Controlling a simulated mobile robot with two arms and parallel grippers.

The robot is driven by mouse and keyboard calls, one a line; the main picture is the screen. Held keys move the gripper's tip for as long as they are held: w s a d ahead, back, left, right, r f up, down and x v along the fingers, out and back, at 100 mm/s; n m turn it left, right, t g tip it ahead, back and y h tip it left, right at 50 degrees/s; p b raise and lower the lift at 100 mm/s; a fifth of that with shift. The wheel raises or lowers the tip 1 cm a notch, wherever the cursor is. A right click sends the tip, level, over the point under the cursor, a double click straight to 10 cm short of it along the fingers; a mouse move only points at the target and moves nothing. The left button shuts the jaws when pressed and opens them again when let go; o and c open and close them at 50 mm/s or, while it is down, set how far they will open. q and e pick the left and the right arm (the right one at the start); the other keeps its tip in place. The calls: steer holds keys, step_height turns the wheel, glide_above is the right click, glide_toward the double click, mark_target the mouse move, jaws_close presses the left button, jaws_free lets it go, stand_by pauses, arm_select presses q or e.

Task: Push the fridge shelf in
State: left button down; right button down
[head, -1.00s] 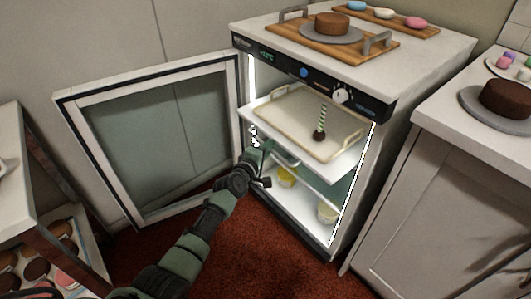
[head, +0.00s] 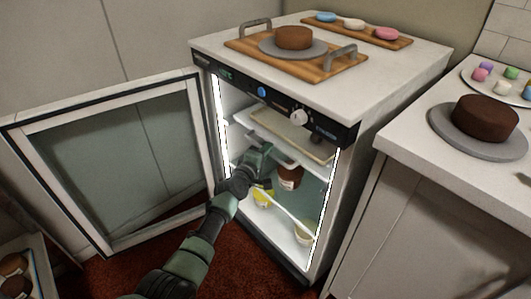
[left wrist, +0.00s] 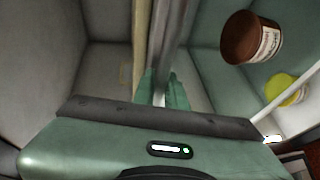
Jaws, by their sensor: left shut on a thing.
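The fridge (head: 345,190) stands with its glass door (head: 120,155) open to the left. Its upper white shelf (head: 243,120) lies mostly inside the body, just below the control panel. My left gripper (head: 261,152) is at the fridge opening, shut on the shelf's front edge. In the left wrist view the green fingers (left wrist: 163,92) sit on either side of the pale edge of the shelf (left wrist: 168,50). My right gripper is not in view.
A brown tub (head: 289,177) stands inside below the shelf; it also shows in the left wrist view (left wrist: 250,40). A counter (head: 420,135) with a chocolate cake (head: 486,119) stands close on the right.

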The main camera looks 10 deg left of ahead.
arm_select(q)
steer(key=shift+w+d+r, duration=0.1)
steer(key=shift+r, duration=0.1)
steer(key=c, duration=1.7)
jaws_free()
steer(key=shift+c, duration=0.2)
steer(key=shift+o, duration=1.4)
steer(key=shift+w+d+f, duration=0.15)
steer(key=shift+f, duration=0.05)
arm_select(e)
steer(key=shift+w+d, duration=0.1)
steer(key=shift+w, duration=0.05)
